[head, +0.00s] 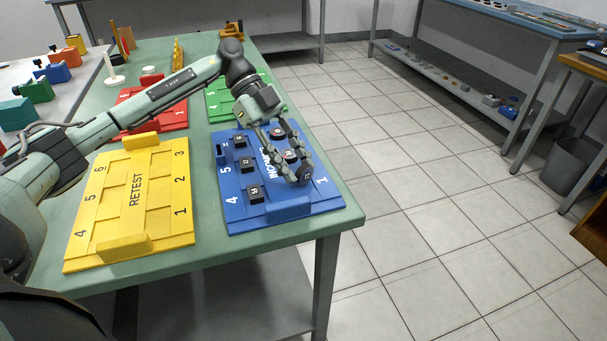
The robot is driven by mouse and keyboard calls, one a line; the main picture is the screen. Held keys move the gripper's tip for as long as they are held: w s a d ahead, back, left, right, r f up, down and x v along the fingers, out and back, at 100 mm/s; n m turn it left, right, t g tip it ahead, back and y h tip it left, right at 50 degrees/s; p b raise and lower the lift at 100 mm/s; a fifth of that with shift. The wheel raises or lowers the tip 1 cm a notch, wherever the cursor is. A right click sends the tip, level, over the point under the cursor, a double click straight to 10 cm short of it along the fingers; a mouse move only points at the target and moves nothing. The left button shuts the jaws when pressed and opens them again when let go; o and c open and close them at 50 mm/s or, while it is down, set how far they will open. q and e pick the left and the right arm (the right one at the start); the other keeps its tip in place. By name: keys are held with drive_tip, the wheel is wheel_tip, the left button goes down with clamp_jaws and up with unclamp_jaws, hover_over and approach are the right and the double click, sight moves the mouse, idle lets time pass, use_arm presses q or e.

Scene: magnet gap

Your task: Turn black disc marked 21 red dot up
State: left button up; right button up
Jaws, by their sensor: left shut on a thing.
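My left gripper (299,170) reaches over the blue INCOMING board (325,203) from above. Its fingers are shut on a small dark disc (305,174) at the board's right side, near the 1 mark. The number on this disc is too small to read, and no red dot shows on it. I cannot tell whether the disc touches the board. Another dark disc (290,155) shows between the fingers. Several other small black pieces with pale marks, such as one near the 4 (255,193), lie on the board. My right gripper is not in view.
A yellow RETEST board (109,195) lies left of the blue one, its slots empty. Red (172,120) and green (219,107) boards lie behind, on the same green table (215,256). Coloured blocks stand at the far left.

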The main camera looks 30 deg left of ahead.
use_arm(q)
drive_tip(key=shift+r+p, duration=0.3)
drive_tip(key=shift+r, duration=1.8)
drive_tip(key=shift+d, duration=0.1)
